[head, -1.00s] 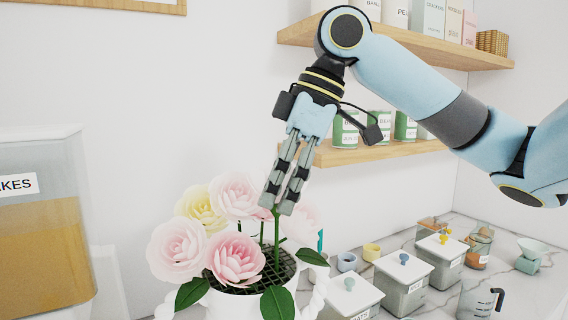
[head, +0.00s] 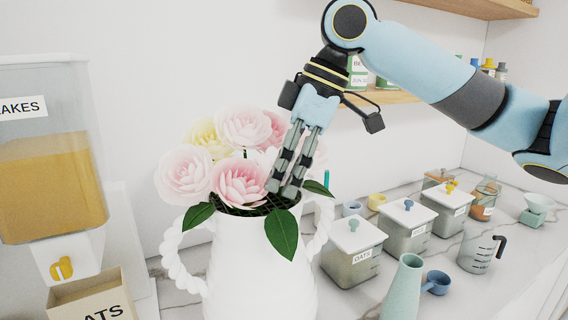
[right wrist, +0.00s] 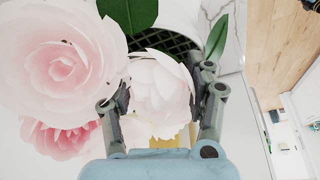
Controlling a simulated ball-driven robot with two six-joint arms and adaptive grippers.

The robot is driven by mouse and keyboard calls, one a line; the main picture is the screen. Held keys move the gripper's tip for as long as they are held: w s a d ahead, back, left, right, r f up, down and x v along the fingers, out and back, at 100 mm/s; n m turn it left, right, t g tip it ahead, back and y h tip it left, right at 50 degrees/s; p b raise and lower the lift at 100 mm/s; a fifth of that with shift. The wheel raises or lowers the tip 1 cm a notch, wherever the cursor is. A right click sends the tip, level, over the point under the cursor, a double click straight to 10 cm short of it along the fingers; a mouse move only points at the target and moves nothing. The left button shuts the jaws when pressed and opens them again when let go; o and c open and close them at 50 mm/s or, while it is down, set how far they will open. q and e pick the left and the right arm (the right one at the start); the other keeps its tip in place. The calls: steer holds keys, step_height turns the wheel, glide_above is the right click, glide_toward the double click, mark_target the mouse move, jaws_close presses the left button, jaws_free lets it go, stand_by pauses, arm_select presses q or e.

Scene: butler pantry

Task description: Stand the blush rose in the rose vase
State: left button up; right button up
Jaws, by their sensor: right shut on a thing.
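The rose vase (head: 255,265) is a white vessel with twisted rope handles and a dark grid in its mouth. My right gripper (head: 283,190) points down at the vase's mouth, just above the grid at its right side. It is shut on the blush rose, a pale pink bloom (right wrist: 160,95) that shows between the fingers in the right wrist view. In the head view this bloom is partly hidden behind the fingers. The stem and its lower end are hidden, so I cannot tell how deep it sits. My left gripper is not in view.
Other roses crowd the vase's left side: a pink one (head: 240,184), a pale one (head: 184,176) and a yellow one (head: 202,134). A cereal dispenser (head: 50,180) stands left. Lidded canisters (head: 352,262), a green bottle-shaped vessel (head: 403,290) and a glass jug (head: 480,252) stand right.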

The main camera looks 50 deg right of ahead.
steer(key=shift+f, duration=0.15)
steer(key=o, duration=1.6)
step_height(320, 180, up, 3)
steer(key=p, duration=0.3)
steer(key=shift+r, duration=2.5)
